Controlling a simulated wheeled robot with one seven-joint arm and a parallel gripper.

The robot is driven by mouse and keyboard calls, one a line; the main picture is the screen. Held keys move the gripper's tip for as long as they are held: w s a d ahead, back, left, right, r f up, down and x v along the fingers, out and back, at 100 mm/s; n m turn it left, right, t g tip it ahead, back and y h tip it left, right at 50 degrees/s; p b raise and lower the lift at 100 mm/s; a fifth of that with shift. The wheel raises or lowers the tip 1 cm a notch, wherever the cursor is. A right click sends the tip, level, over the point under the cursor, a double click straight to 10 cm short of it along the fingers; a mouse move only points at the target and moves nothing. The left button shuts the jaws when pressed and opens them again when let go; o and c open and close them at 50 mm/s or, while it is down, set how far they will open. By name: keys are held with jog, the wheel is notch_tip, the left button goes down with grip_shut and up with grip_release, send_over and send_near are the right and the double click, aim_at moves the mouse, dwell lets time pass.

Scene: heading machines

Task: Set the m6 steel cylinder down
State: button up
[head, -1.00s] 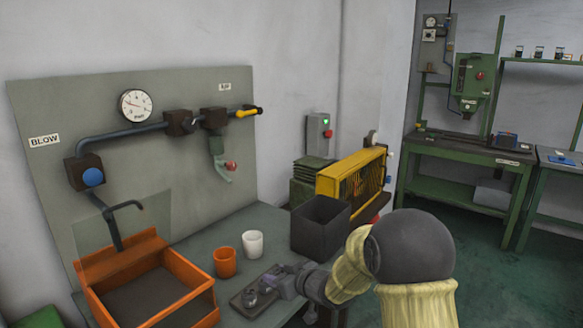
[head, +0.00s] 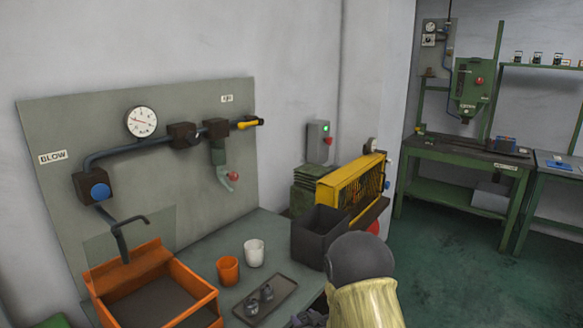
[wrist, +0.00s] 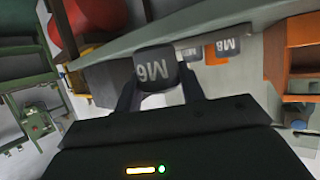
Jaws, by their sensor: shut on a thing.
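The grey steel cylinder marked M6 (wrist: 155,70) is between the two fingers of my gripper (wrist: 160,88) in the wrist view, its lettering upside down. My gripper is shut on it and holds it clear of the bench edge. In the head view only a part of my gripper (head: 310,318) shows at the bottom edge, and the held cylinder cannot be made out. A piece marked M8 (wrist: 228,46) shows beyond in the wrist view.
An orange cup (head: 228,270) and a white cup (head: 254,253) stand behind the tray. An orange bin (head: 205,298) is at left, a dark open box (head: 318,235) at right. A yellow guard (head: 350,188) stands behind the box. Bare bench lies between cups and box.

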jog(key=s+d+f+m+h+p, duration=0.2)
jog(key=s+d, duration=0.1)
jog(key=d, duration=0.2)
jog(key=s+d+f+m+t+h+p, duration=0.1)
jog(key=s+d+f+m+h+p, duration=0.1)
jog(key=d, duration=0.4)
jog(key=shift+s+d+f+h, duration=0.35)
jog(key=shift+s+h, duration=0.15)
jog(key=shift+s, duration=0.65)
jog(key=shift+a, duration=0.1)
jog(key=s+f, duration=0.4)
jog(key=f, duration=0.1)
jog(key=shift+s+f, duration=0.15)
jog(key=shift+f, duration=0.1)
jog(key=f, duration=0.2)
jog(key=s+f, duration=0.1)
jog(key=f, duration=0.2)
jog(key=shift+s+f, duration=0.25)
jog(key=shift+f, duration=0.1)
